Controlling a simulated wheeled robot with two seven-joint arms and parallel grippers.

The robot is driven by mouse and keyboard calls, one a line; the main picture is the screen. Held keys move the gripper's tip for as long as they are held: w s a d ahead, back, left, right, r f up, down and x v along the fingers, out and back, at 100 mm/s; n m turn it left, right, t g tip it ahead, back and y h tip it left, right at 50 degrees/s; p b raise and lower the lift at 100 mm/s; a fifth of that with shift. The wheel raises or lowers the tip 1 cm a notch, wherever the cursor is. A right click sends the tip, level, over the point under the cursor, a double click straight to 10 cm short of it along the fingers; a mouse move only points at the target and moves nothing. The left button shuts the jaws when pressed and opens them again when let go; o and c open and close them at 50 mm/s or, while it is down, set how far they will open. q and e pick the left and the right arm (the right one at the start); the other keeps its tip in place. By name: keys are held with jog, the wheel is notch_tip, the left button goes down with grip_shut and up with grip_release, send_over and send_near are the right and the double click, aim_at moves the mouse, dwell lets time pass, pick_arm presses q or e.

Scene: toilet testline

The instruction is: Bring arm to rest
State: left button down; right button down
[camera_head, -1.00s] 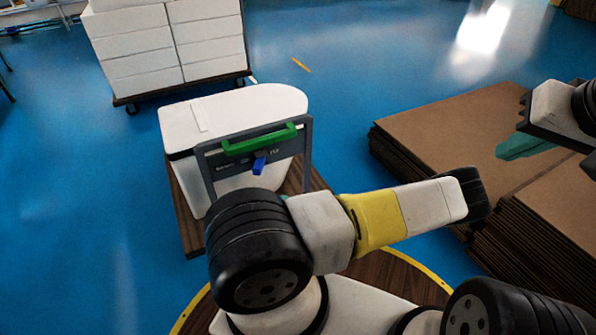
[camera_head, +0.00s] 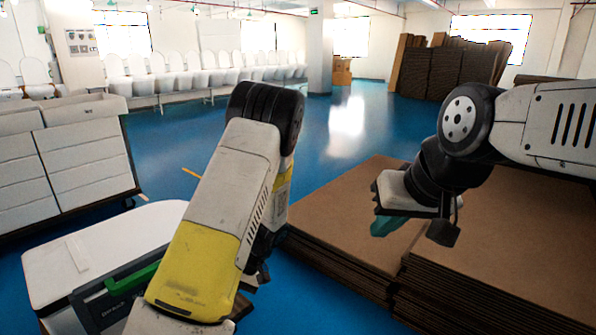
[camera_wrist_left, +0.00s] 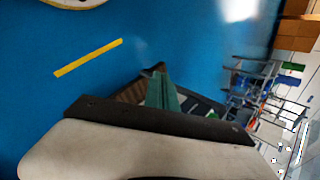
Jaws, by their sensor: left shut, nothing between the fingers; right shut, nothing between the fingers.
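My left arm (camera_head: 215,215), white with a yellow band, rises from the bottom of the head view to a black joint. Its gripper is largely hidden behind the arm there. In the left wrist view my left gripper (camera_wrist_left: 160,92) shows green fingers, shut and empty, above the blue floor. My right arm comes in from the right in the head view, bent at a black joint.
Flat cardboard stacks (camera_head: 345,215) fill the right. Toilets (camera_head: 180,75) line the back. Blue floor (camera_head: 335,130) is free between.

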pick_arm(q)
jog(key=s+d+r+m+t+h, duration=0.1)
jog(key=s+d+r+t+h, duration=0.1)
jog(key=r, duration=0.9)
jog(key=s+d+r+m+t+h, duration=0.1)
jog(key=s+r+t+h, duration=0.3)
jog(key=r, duration=0.7)
jog(key=s+d+r+m+t+h, duration=0.2)
jog(key=s+r+t+h, duration=0.1)
jog(key=r, duration=0.7)
jog(key=shift+s+d+r+t, duration=0.3)
jog(key=shift+s+r+t, duration=0.1)
jog(key=shift+s+t, duration=0.5)
